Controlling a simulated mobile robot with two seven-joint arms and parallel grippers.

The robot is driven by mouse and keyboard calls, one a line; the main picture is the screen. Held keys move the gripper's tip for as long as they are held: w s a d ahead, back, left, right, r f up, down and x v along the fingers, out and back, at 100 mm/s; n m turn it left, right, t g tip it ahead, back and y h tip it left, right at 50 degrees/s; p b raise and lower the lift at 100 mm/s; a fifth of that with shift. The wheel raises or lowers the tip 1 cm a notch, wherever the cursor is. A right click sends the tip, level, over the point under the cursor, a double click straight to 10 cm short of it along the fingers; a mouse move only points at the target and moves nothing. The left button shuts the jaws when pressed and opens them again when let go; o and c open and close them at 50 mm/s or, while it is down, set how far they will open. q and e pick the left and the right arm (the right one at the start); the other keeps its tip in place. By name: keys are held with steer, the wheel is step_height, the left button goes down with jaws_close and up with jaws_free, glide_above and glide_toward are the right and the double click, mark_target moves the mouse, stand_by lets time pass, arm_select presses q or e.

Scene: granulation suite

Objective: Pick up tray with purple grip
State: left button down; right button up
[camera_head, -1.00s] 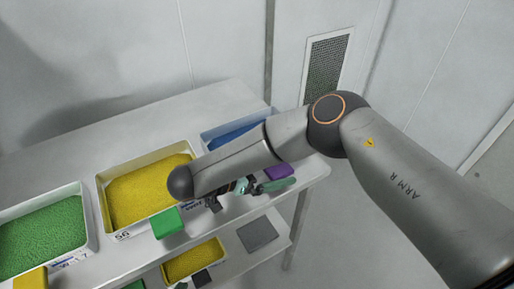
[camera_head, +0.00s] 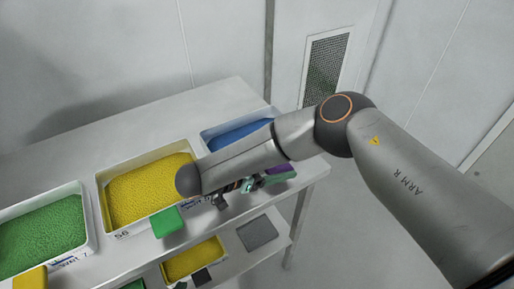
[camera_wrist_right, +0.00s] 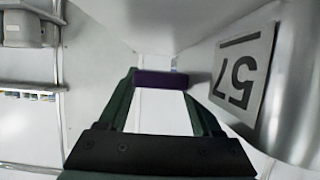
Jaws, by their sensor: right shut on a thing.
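The tray (camera_head: 207,133) holding blue granules stands on the upper shelf at the right end, partly hidden by my right arm. Its purple grip (camera_head: 280,168) sticks out at the front and also shows in the right wrist view (camera_wrist_right: 150,79). My right gripper (camera_head: 278,176) is at the grip, with its green fingers on either side of it. The wrist view shows the purple grip between the fingertips (camera_wrist_right: 160,80), and the gripper is shut on it. A label reading 57 (camera_wrist_right: 243,82) is beside the fingers. My left gripper is not in view.
A yellow-granule tray (camera_head: 101,188) with a green grip (camera_head: 167,221) and a green-granule tray (camera_head: 90,226) with a yellow grip (camera_head: 24,280) stand to the left. A lower shelf holds another yellow tray (camera_head: 192,262) and a grey plate (camera_head: 257,233). Walls are behind.

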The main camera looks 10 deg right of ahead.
jaws_close()
steer(key=shift+r, duration=0.1)
steer(key=shift+r, duration=0.65)
arm_select(q)
steer(key=shift+s+a+r+p, duration=0.4)
steer(key=shift+a+r+p, duration=0.1)
steer(key=shift+p, duration=0.5)
arm_select(e)
steer(key=s+a+r, duration=0.7)
steer(key=s+r, duration=0.4)
steer(key=s, duration=0.1)
steer(key=shift+r, duration=0.3)
